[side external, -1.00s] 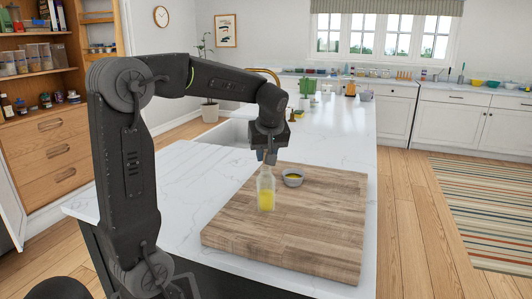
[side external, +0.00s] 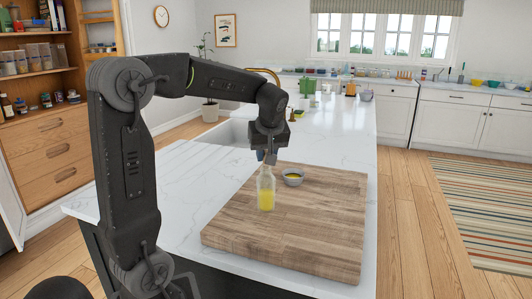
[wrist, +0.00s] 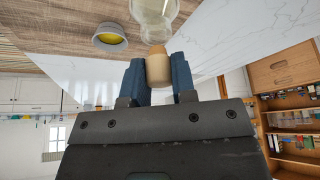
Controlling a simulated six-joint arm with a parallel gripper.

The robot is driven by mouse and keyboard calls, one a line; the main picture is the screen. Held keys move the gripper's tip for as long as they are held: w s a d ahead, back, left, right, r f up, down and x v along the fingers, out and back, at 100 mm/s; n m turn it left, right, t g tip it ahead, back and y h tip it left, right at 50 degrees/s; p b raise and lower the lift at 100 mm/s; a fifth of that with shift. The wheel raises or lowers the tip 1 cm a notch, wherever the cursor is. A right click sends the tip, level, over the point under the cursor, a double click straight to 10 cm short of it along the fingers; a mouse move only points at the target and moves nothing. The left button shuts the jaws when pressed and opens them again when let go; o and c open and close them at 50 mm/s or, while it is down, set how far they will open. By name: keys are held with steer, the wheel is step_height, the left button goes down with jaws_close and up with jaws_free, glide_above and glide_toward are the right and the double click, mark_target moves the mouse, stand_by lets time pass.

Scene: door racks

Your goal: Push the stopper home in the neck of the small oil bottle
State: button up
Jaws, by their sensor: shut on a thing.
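The small oil bottle (side external: 265,190) is clear glass with yellow oil in its lower part. It stands upright on the wooden board, and its upper end also shows at the top of the wrist view (wrist: 154,14). My gripper (side external: 267,157) is right above the bottle, pointing down. In the wrist view its two blue-grey fingers are shut on the tan stopper (wrist: 158,68), one on each side. The stopper's narrower end meets the bottle mouth; how deep it sits in the neck I cannot tell. In the side view the fingers hide the stopper.
A small grey bowl (side external: 292,178) with yellow contents stands close behind the bottle, to its right. The wooden board (side external: 310,235) lies on the white marble counter (side external: 195,180). The board's front and right parts are clear. Several items stand far back on the counter.

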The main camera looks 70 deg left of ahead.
steer(key=shift+f, duration=0.7)
steer(key=o, duration=1)
steer(key=v, duration=1.3)
steer(key=shift+d+r, duration=0.1)
steer(key=shift+r, duration=0.25)
steer(key=shift+d, duration=0.1)
steer(key=s+d+f+m+t+h, duration=0.1)
steer(key=s+d+f+m, duration=0.3)
steer(key=d+m, duration=0.1)
steer(key=s+d+f+m+t+h, duration=0.2)
steer(key=s+d+f+m, duration=0.2)
steer(key=d, duration=0.3)
steer(key=s+d+f+m+t+h, duration=0.1)
steer(key=s+d+f+m, duration=0.3)
steer(key=d+f+m, duration=0.1)
steer(key=shift+d+m+t+h, duration=0.3)
steer(key=shift+d+m+h, duration=0.1)
steer(key=shift+d+m, duration=0.45)
